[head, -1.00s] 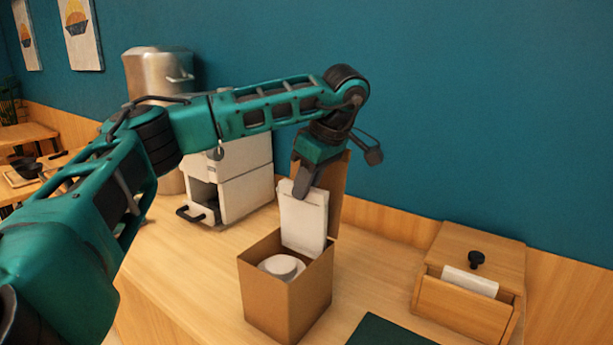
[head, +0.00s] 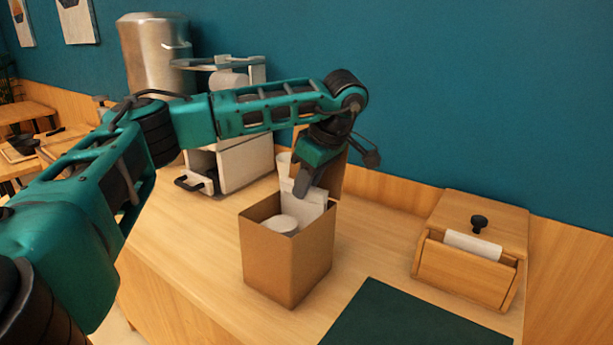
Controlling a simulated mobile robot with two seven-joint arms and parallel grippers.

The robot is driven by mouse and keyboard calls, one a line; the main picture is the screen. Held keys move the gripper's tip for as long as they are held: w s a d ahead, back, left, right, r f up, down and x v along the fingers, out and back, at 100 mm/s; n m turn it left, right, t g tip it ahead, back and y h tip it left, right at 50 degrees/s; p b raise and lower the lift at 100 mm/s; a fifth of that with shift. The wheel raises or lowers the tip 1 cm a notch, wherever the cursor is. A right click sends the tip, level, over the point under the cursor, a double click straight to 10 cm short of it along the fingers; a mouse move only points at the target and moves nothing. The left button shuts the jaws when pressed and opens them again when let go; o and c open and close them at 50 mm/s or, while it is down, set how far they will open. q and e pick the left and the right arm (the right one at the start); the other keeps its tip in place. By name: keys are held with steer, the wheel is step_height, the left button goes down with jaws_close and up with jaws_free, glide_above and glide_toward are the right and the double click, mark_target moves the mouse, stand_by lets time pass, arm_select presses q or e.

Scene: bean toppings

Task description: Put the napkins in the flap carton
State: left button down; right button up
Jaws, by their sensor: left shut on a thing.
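The brown flap carton (head: 288,262) stands on the wooden counter with its top open and its flap (head: 334,172) raised at the back. My left gripper (head: 304,192) points down over the carton's rear part, shut on the white napkins (head: 312,208). The lower part of the napkins is inside the carton, hidden by its walls. A white round thing (head: 284,223) sits in the carton in front of the napkins. My right gripper is out of view.
A wooden box (head: 466,280) with a dark knob and white paper in its front slot stands at the right. A dark green mat (head: 410,322) lies at the front. A white machine (head: 245,165) and a steel urn (head: 155,60) stand at the back left.

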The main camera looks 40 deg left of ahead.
mark_target(307, 199)
arm_select(q)
steer(key=shift+f+b, duration=0.65)
steer(key=shift+f, duration=1.2)
steer(key=c, duration=0.9)
jaws_free()
steer(key=shift+c, duration=0.2)
step_height(307, 199, up, 4)
steer(key=p, duration=0.4)
step_height(307, 199, up, 3)
steer(key=p, duration=0.3)
steer(key=shift+r, duration=2.55)
